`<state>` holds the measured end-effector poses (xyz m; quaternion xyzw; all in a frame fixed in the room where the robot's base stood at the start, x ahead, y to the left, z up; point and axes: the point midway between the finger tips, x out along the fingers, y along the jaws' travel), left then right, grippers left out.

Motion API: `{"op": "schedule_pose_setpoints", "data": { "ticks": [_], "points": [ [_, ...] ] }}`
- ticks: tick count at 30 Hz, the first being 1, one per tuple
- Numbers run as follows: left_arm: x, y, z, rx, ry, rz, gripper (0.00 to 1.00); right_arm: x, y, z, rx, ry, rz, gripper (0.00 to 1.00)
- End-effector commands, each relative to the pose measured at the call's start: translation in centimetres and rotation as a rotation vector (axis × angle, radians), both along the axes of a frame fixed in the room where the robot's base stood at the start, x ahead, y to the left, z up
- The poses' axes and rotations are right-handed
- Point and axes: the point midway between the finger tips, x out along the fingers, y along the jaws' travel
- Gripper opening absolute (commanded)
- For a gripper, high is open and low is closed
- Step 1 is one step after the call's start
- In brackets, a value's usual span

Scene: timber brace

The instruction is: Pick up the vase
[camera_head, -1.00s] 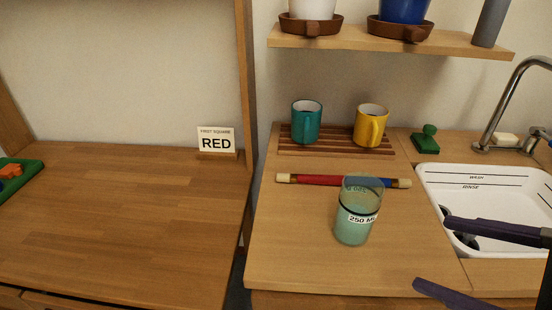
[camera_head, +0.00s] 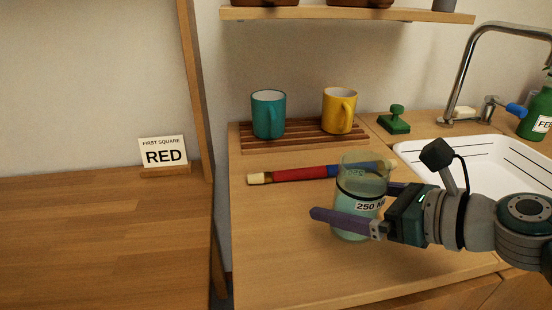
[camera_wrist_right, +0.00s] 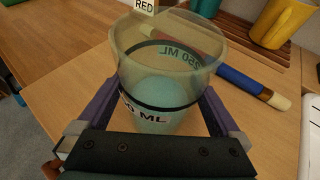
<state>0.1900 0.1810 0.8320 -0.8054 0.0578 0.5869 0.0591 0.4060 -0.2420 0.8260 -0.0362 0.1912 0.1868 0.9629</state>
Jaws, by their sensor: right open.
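A clear glass vessel (camera_head: 357,212) marked 250 ML stands upright on the right counter, with pale green contents up to about its dark line. My right gripper (camera_head: 350,203) is open, with one finger in front of the vessel and the other behind it. In the right wrist view the vessel (camera_wrist_right: 160,85) stands between the two spread fingers; I cannot tell whether they touch it. A grey cylinder (camera_head: 446,5), possibly a vase, shows only its bottom on the shelf at the top right. My left gripper is not in view.
A red and blue rod (camera_head: 305,173) lies just behind the vessel. Teal (camera_head: 268,115) and yellow (camera_head: 338,112) mugs stand on a slatted rack (camera_head: 300,142). A white sink (camera_head: 490,160) is at right. A RED sign (camera_head: 164,154) stands on the clear left counter.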

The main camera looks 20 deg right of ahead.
Motion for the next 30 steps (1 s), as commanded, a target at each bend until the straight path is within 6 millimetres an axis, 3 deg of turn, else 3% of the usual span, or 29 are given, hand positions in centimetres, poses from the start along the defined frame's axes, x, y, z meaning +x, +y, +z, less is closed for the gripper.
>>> {"op": "schedule_pose_setpoints", "data": {
  "ticks": [3,11,30],
  "points": [
    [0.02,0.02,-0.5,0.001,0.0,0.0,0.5,0.96,0.38,-0.54,0.0,0.0,0.0,1.0],
    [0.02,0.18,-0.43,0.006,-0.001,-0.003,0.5,1.06,0.42,-0.49,-0.001,0.001,0.0,0.98],
    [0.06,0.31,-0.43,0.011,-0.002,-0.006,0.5,1.02,0.39,-0.5,-0.002,0.0,0.001,0.26]
  ]
}}
